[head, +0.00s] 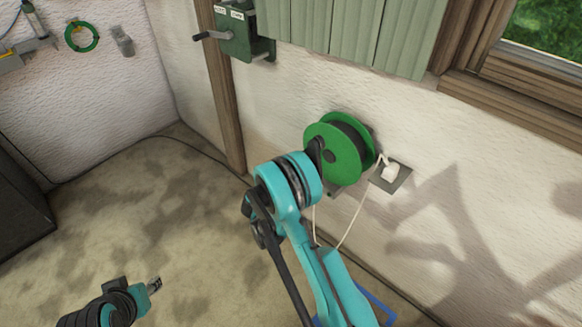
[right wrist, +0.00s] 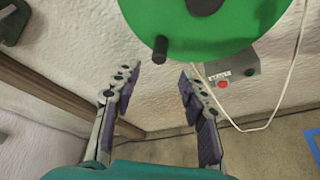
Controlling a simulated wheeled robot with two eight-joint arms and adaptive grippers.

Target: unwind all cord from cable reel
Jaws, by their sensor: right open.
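The green cable reel (head: 338,150) is mounted on the white wall, with a dark band between its flanges. In the right wrist view the green disc (right wrist: 215,25) fills the top, with a dark crank knob (right wrist: 160,48) near its lower edge. A white cord (head: 355,222) hangs in a loop below the reel and runs up to a white plug (head: 390,172) at a wall plate. My right gripper (right wrist: 158,72) is open and empty, just below the knob; my arm hides it in the head view. My left gripper (head: 154,284) is low at left, far from the reel; its opening is unclear.
A grey box (right wrist: 232,72) with a red button is below the reel. A green winch box (head: 238,32) with a crank is on the wall, upper left of the reel. Blue marking (head: 376,306) lies on the floor at right. The floor at left is mostly clear.

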